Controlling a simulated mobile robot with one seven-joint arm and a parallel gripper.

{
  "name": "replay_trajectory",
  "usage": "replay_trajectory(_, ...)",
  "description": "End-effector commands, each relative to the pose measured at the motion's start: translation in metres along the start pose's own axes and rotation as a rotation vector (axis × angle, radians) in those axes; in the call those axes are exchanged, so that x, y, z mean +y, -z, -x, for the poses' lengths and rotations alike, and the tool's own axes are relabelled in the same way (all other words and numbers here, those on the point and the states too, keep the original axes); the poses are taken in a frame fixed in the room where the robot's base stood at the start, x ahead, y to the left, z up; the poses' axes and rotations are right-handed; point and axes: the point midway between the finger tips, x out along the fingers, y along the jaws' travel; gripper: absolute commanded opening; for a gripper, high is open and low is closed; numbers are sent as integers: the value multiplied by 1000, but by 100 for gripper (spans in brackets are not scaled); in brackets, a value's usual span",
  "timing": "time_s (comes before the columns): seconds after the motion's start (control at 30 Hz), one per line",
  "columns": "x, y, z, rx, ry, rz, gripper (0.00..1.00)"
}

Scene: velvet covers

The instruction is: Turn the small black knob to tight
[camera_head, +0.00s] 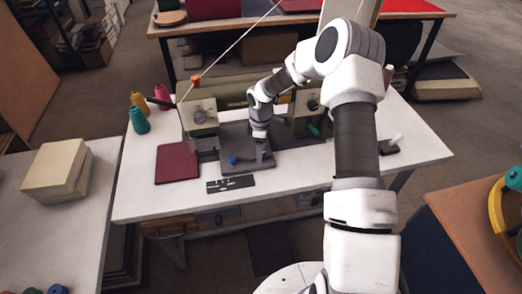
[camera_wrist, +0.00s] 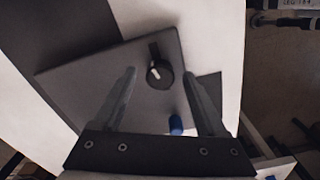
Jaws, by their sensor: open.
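The small black knob (camera_wrist: 164,80) is round, with a short white mark on its face and a dark strip reaching up from it. It sits on a flat grey plate (camera_wrist: 90,80) in the wrist view. My gripper (camera_wrist: 159,71) is open, with one finger on each side of the knob and visible gaps between; whether the fingertips are level with it in height I cannot tell. In the head view my gripper (camera_head: 262,160) is over the dark plate beside the sewing machine (camera_head: 200,116), and the knob is not clearly visible there.
A small blue piece (camera_wrist: 176,124) stands on the plate close to the right finger. A dark red cover (camera_head: 177,163) and a black lettered strip (camera_head: 230,184) lie on the white table (camera_head: 145,205). Thread spools (camera_head: 138,120) stand at the left.

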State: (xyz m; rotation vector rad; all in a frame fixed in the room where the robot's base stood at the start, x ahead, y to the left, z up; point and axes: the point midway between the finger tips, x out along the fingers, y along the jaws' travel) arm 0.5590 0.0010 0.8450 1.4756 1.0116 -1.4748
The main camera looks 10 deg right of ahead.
Motion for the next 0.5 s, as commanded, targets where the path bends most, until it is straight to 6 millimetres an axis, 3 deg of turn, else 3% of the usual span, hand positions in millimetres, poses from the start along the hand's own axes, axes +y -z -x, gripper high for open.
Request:
replay_trajectory(0.13,0,0,0,0,0,0,74)
replay_trajectory(0.5,0,0,0,0,0,0,8)
